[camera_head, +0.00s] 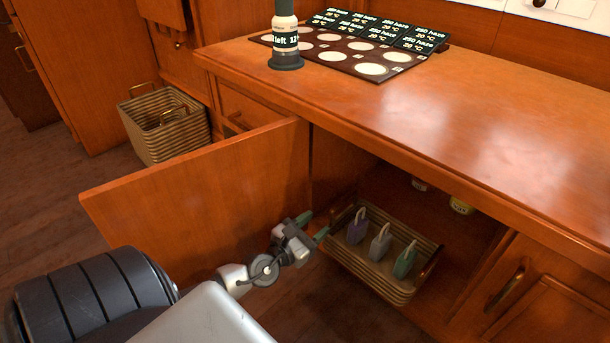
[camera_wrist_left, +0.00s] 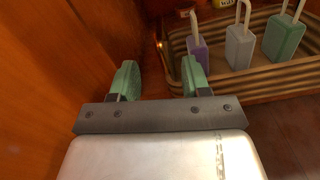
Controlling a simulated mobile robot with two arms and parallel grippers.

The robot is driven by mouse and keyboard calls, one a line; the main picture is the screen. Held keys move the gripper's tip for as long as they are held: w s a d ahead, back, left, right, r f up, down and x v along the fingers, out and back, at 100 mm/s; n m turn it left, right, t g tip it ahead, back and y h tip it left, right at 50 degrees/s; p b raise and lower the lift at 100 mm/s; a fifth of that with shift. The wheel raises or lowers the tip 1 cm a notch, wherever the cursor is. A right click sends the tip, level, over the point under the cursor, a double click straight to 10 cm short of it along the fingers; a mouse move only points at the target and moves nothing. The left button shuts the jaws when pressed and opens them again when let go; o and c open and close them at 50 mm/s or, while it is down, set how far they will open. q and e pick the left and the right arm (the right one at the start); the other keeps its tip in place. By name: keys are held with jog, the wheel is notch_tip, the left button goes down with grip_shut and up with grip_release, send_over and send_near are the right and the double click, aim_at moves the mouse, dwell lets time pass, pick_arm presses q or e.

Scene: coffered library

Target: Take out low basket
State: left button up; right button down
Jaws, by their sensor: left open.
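The low basket (camera_head: 378,273) is woven and tan, with an end handle (camera_head: 430,262). It sits low in the open cabinet under the counter and holds a purple, a grey and a green tagged item with loops. The basket also shows at the upper right of the left wrist view (camera_wrist_left: 267,84). My left gripper (camera_head: 313,226) is open and empty, just left of the basket's near left end. Its green fingertips (camera_wrist_left: 160,80) point toward the cabinet, with nothing between them. My right gripper is not in view.
The open cabinet door (camera_head: 200,200) stands left of my left gripper, close to it. The counter edge (camera_head: 420,165) overhangs the basket. Another woven basket (camera_head: 165,125) stands on the floor at the back left. A bottle (camera_head: 285,38) and a dark tray (camera_head: 340,55) stand on the counter.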

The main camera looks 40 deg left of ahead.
pick_arm(q)
jog(key=shift+s, duration=1.75)
